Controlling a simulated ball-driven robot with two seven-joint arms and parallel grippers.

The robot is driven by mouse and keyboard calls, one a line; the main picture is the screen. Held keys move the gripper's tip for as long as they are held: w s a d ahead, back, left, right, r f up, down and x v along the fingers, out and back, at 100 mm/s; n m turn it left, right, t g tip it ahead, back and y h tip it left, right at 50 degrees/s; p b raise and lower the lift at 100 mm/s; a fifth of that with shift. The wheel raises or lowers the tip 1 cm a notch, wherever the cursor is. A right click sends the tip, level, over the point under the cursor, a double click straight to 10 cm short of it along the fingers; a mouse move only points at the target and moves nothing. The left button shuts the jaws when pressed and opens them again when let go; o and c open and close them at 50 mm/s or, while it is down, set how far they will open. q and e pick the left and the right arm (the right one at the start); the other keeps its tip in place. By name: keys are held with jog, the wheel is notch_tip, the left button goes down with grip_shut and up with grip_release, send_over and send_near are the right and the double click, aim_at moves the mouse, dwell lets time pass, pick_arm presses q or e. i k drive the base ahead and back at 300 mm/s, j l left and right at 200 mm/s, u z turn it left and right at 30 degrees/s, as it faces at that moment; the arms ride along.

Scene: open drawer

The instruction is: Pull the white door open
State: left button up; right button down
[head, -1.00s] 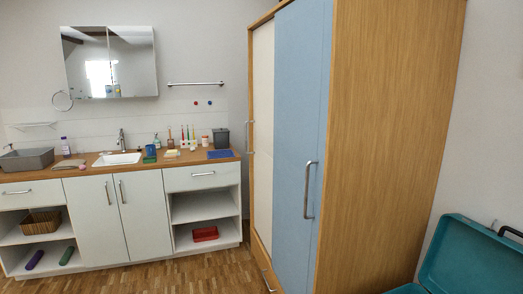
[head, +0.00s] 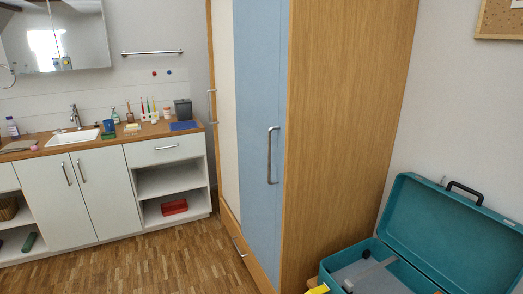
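The tall wooden wardrobe (head: 340,130) has two front doors seen at a steep angle. Its white door (head: 226,120) is the narrow cream strip on the left and looks shut. A vertical metal handle (head: 211,106) stands at its left edge. The blue door (head: 258,150) beside it also looks shut, with its own vertical handle (head: 271,155). Neither of my grippers shows in the head view.
A white sink cabinet (head: 105,200) stands at the left. An open teal case (head: 455,235) is at the lower right. Bare wood floor (head: 170,265) lies in front of the cabinet.

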aim_at(221, 11)
jog(key=i+j+z, duration=0.25)
jog(key=z, duration=0.2)
jog(key=i+j+z, duration=0.45)
jog(key=i+j, duration=0.2)
jog(key=j, duration=0.2)
jog(key=i+j+z, duration=0.15)
jog(key=j, duration=0.2)
jog(key=i+j, duration=0.2)
jog(key=j, duration=0.2)
jog(key=i+j+z, duration=0.15)
jog(key=j, duration=0.25)
jog(key=i+j, duration=0.15)
jog(key=j, duration=0.25)
jog(key=i+j+z, duration=0.15)
jog(key=j, duration=0.3)
